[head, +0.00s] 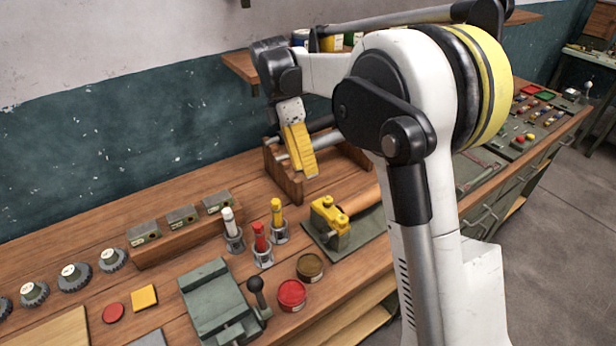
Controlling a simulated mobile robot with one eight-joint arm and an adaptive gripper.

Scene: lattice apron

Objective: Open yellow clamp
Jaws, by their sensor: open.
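The yellow clamp (328,217) sits on a dark grey-green plate (318,241) near the front of the bench. An orange-brown cylinder (361,200) extends from its right side, and my arm covers the far end of that cylinder. I cannot tell from this view whether the clamp is open or shut. My gripper (306,172), with yellow fingers, points down above the bench, behind and slightly left of the clamp. It is open, apart from the clamp, and nothing shows between its fingers.
A wooden rack (284,178) with metal bars stands behind my gripper. Left of the clamp are white, red and yellow capped pieces (261,240) in holders. A grey vise (218,298) and two round tins (291,295) lie in front. My arm hides part of the right bench.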

